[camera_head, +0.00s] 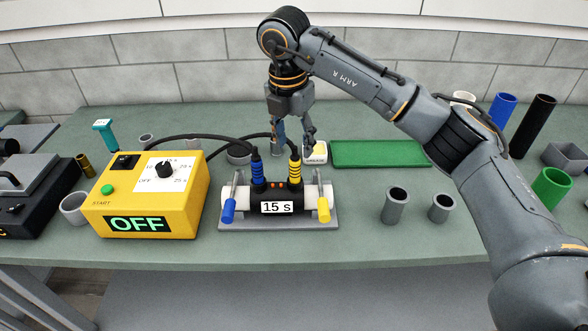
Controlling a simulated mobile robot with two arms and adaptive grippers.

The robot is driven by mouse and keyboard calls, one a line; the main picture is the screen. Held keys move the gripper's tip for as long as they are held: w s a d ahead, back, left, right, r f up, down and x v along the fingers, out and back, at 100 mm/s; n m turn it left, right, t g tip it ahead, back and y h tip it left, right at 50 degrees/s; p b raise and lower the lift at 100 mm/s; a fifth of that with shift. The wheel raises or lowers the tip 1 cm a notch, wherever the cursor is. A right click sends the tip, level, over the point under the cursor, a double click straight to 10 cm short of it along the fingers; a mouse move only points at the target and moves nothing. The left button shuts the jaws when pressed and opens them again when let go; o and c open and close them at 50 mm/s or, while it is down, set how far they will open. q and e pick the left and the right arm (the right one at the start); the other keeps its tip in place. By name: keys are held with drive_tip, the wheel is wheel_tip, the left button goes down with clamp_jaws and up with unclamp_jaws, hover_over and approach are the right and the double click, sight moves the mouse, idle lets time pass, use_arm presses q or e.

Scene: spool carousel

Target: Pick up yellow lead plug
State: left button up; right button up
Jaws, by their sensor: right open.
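The yellow lead plug (295,172) is a ribbed yellow plug with a black cable from its top. It stands upright in the right side of the black and white device labelled "15 s" (277,208). My right gripper (295,146) points down just above it, open, with its fingers around or just behind the plug's cable end; the exact depth is unclear. A blue lead plug (257,172) stands upright in the device's left side. My left gripper does not show.
A yellow control box (140,200) reading "OFF" stands left, with black cables running to the plugs. A grease pot (315,153) sits just behind the gripper. A green mat (380,154) and grey cups (395,206) are to the right.

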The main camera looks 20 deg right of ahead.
sight(294, 160)
drive_tip(key=f, duration=0.3)
drive_tip(key=shift+w+d+f+p, duration=0.2)
drive_tip(key=shift+w+f+p, duration=0.1)
drive_tip(key=shift+f, duration=0.2)
drive_tip(key=shift+w+f+p, duration=0.3)
drive_tip(key=shift+f+p, duration=0.55)
drive_tip(key=shift+p, duration=0.15)
drive_tip(key=shift+w+d+f+p, duration=0.1)
drive_tip(key=shift+f+p, duration=0.1)
drive_tip(key=shift+f, duration=0.4)
drive_tip(key=shift+w+d+f+p, duration=0.1)
drive_tip(key=shift+f+p, duration=0.05)
drive_tip(key=shift+f, duration=0.8)
drive_tip(key=shift+c, duration=0.4)
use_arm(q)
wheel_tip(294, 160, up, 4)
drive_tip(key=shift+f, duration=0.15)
use_arm(e)
clamp_jaws()
